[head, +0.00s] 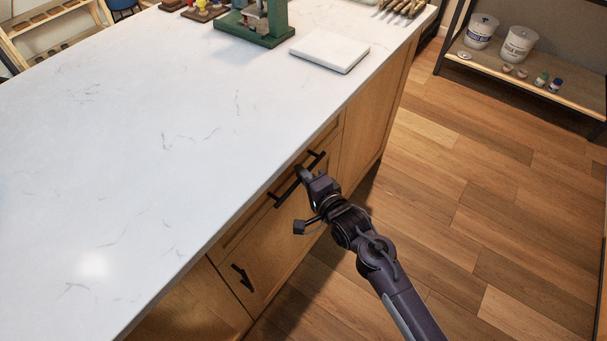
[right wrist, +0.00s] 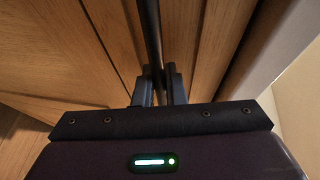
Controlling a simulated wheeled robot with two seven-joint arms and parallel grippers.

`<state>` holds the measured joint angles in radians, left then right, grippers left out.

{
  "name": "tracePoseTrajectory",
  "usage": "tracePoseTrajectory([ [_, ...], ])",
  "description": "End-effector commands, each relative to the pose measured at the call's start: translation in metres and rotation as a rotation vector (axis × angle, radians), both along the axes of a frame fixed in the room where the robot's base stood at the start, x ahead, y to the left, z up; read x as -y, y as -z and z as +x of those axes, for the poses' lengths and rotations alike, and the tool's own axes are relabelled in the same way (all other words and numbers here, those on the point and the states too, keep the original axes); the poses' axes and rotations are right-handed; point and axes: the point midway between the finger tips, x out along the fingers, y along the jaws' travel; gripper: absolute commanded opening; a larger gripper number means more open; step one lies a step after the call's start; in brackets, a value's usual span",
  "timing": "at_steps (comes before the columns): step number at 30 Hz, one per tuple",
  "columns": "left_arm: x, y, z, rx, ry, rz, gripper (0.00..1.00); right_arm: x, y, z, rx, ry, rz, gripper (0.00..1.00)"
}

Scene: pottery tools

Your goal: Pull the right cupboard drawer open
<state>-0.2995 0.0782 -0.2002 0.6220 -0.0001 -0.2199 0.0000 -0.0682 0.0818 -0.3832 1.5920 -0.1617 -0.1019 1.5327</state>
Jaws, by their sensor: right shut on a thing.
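The wooden cupboard drawer (head: 244,217) lies under the white countertop. Its front looks about flush with the cupboard, though the gripper hides part of it. A long black bar handle (head: 284,194) runs along the drawer front. My right gripper (head: 303,174) is at the handle, shut on the bar near its middle. In the right wrist view the two fingers (right wrist: 160,86) close on both sides of the dark handle (right wrist: 151,35), against the wooden front. My left gripper does not show.
The white marble countertop (head: 150,130) fills the left, with a white slab (head: 330,50) and a green tool stand (head: 254,25) at its back. A cupboard door with a black handle (head: 242,277) sits below the drawer. The wooden floor (head: 480,200) is clear. A shelf with buckets (head: 518,45) stands at upper right.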

Motion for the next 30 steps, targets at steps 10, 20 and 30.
tracePoseTrajectory([
  [10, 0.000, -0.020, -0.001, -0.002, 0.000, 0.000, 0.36, 0.026, -0.002, -0.019, -0.006, 0.001, -0.004, 0.00],
  [20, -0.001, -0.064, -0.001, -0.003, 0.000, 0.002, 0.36, 0.094, -0.004, -0.070, -0.010, 0.001, -0.005, 0.00],
  [30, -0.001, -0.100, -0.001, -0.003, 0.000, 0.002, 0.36, 0.171, -0.003, -0.125, -0.008, 0.001, -0.004, 0.00],
])
